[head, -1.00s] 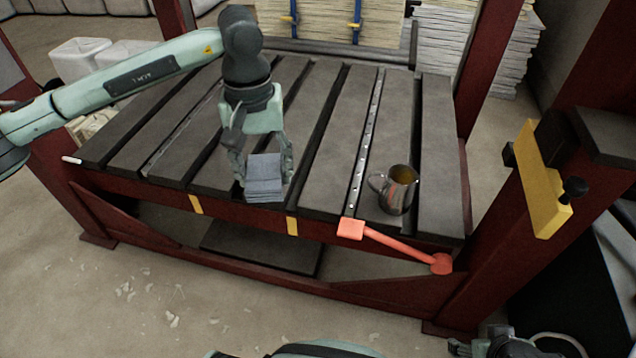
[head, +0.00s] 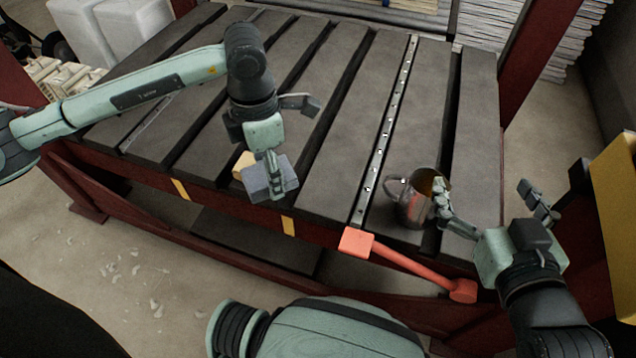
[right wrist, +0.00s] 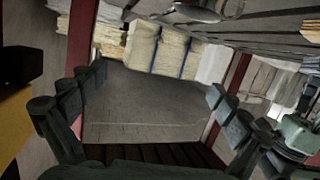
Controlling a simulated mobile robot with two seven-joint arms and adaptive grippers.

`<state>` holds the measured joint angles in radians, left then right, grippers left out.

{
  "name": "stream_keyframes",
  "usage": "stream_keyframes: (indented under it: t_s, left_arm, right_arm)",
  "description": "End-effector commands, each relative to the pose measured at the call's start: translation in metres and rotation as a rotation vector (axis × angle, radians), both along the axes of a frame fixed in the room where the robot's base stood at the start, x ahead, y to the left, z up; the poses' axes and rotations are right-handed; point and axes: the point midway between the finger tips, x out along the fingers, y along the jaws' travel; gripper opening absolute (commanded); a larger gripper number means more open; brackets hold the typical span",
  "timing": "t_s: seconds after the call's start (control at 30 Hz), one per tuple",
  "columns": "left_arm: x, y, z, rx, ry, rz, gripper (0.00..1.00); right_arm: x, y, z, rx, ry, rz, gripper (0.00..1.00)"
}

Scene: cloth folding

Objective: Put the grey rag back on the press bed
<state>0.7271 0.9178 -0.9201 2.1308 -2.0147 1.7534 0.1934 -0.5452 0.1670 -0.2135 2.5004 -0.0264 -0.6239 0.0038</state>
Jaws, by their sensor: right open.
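The grey rag (head: 284,178), a small folded block, shows at the front edge of the press bed (head: 318,145) in the head view. A finger of my left gripper (head: 285,140) lies over it; its other finger points off to the right. I cannot tell whether the rag is gripped or resting on the edge. My right gripper (head: 490,205) is open and empty at the bed's front right, with one finger overlapping the metal mug. Its spread fingers also show in the right wrist view (right wrist: 150,115).
The metal mug (head: 413,208) stands on the bed. A red-orange handle (head: 410,268) sticks out at the bed's front. A small yellow piece (head: 243,165) shows behind the rag. A yellow block (head: 615,220) is at the right. The bed's middle is clear.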

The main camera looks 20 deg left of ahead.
Motion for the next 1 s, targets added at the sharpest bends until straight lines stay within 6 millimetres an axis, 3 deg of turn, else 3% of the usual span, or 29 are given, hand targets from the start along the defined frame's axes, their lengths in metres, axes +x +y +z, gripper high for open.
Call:
stream_keyframes:
  t_s: [0.2, 0.4, 0.63, 0.87, 1.0]
  left_arm:
    - [0.038, -0.038, -0.031, -0.003, 0.002, -0.004, 0.25]
    - [0.063, -0.059, -0.052, -0.001, 0.002, -0.004, 0.25]
    - [0.07, -0.065, -0.064, 0.0, 0.003, -0.005, 0.26]
    - [0.07, -0.065, -0.095, 0.0, 0.003, -0.005, 0.25]
    - [0.07, -0.065, -0.097, 0.0, 0.0, -0.006, 0.25]
  right_arm:
    - [0.002, 0.007, 0.011, 0.025, -0.056, 0.013, 1.0]
    - [0.003, 0.015, 0.025, 0.054, -0.117, 0.027, 1.0]
    - [0.003, 0.018, 0.032, 0.068, -0.149, 0.034, 1.0]
    - [0.003, 0.026, 0.049, 0.104, -0.226, 0.049, 1.0]
    - [0.003, 0.027, 0.051, 0.107, -0.233, 0.051, 1.0]
